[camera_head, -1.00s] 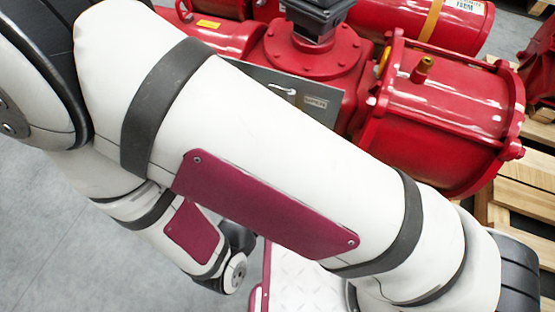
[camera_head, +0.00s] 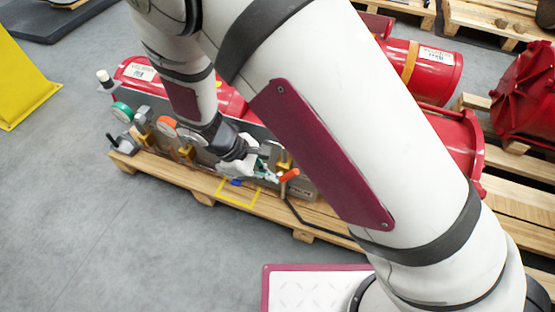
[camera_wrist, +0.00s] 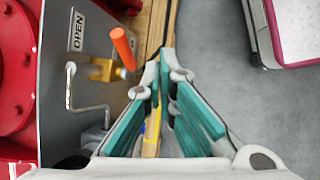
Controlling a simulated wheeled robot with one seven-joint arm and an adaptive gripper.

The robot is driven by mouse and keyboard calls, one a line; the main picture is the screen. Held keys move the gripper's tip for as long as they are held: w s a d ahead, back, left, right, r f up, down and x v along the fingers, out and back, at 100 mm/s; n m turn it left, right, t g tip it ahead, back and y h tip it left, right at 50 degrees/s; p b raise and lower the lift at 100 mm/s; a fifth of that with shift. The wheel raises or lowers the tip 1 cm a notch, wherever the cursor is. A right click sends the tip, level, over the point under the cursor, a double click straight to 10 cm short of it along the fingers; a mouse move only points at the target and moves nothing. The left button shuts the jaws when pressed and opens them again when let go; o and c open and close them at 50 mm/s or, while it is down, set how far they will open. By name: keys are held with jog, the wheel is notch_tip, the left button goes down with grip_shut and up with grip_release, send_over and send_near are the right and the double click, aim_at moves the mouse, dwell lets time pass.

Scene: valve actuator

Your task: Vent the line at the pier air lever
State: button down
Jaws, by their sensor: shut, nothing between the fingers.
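In the head view an orange-handled lever (camera_head: 289,175) sits at the right part of the grey panel, just right of my gripper (camera_head: 262,173). In the wrist view the orange handle (camera_wrist: 123,48) stands out from a brass valve body (camera_wrist: 103,70), near an "OPEN" label (camera_wrist: 77,30) on the panel. My gripper (camera_wrist: 164,68) has teal-padded fingers drawn together at the tips, with nothing held. Its tips appear beside the handle, with a gap to its right in the wrist view. I cannot read any tag naming the lever.
A green round fitting (camera_head: 121,112) and an orange-rimmed one (camera_head: 167,126) sit farther left on the panel. A bent metal tube (camera_wrist: 70,92) runs beside the valve. The red actuator (camera_head: 425,65) rests on a wooden pallet (camera_head: 160,168). Grey floor (camera_head: 90,220) in front is clear.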

jog(key=w+a+r+n+y+p, duration=0.1)
jog(key=w+a+r+y+p, duration=0.1)
jog(key=w+a+r, duration=0.3)
jog(key=b, duration=0.5)
send_over(280, 180)
jog(key=shift+f, duration=6.4)
jog(key=shift+w+a+t+y, duration=0.15)
jog(key=shift+a+t+y, duration=0.15)
jog(key=shift+a, duration=0.05)
jog(key=shift+d, duration=0.1)
jog(key=shift+d+y, duration=0.2)
jog(key=shift+y, duration=0.2)
